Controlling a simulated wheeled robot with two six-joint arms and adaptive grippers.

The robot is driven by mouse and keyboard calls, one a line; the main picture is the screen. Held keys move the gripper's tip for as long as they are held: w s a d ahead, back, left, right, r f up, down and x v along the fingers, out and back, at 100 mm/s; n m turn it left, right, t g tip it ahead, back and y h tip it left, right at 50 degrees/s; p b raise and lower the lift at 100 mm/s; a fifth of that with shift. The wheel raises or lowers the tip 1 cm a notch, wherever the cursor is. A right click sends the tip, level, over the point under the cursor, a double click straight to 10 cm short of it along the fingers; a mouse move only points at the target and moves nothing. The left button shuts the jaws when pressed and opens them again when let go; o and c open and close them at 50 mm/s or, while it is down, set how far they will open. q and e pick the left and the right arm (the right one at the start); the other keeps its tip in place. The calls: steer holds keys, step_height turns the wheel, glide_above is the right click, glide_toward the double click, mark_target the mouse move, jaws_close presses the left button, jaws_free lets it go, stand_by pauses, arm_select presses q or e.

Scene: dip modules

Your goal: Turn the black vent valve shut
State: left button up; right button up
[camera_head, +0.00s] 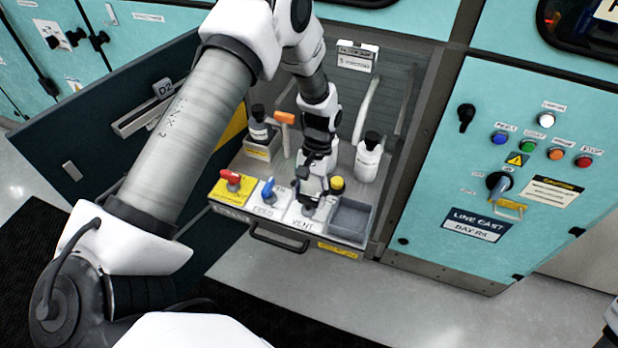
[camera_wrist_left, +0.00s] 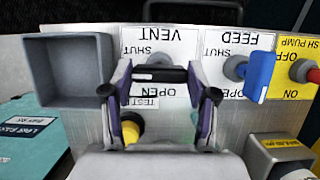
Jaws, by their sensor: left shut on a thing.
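The black vent valve (camera_wrist_left: 160,74) sits on the white VENT label panel (camera_wrist_left: 190,38). In the left wrist view its handle lies crosswise, between the words SHUT and OPEN. My left gripper (camera_head: 312,190) reaches down over the VENT panel in the head view. In the left wrist view my left gripper (camera_wrist_left: 160,82) has one finger on each side of the black handle and is shut on it. In the head view the gripper mostly hides the valve.
The blue feed valve (camera_head: 268,190) and red valve (camera_head: 231,178) stand left of the gripper. A grey open bin (camera_head: 350,219) is to the right. A yellow-topped part (camera_head: 337,184), white bottle (camera_head: 368,160) and orange-topped handle (camera_head: 285,118) stand close behind.

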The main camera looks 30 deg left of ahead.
arm_select(q)
steer(key=o, duration=1.2)
steer(key=shift+c, duration=0.2)
steer(key=shift+w+r, duration=0.1)
steer(key=v, duration=1.1)
steer(key=shift+w+r, duration=0.25)
steer(key=shift+r, duration=0.1)
steer(key=shift+f, duration=0.1)
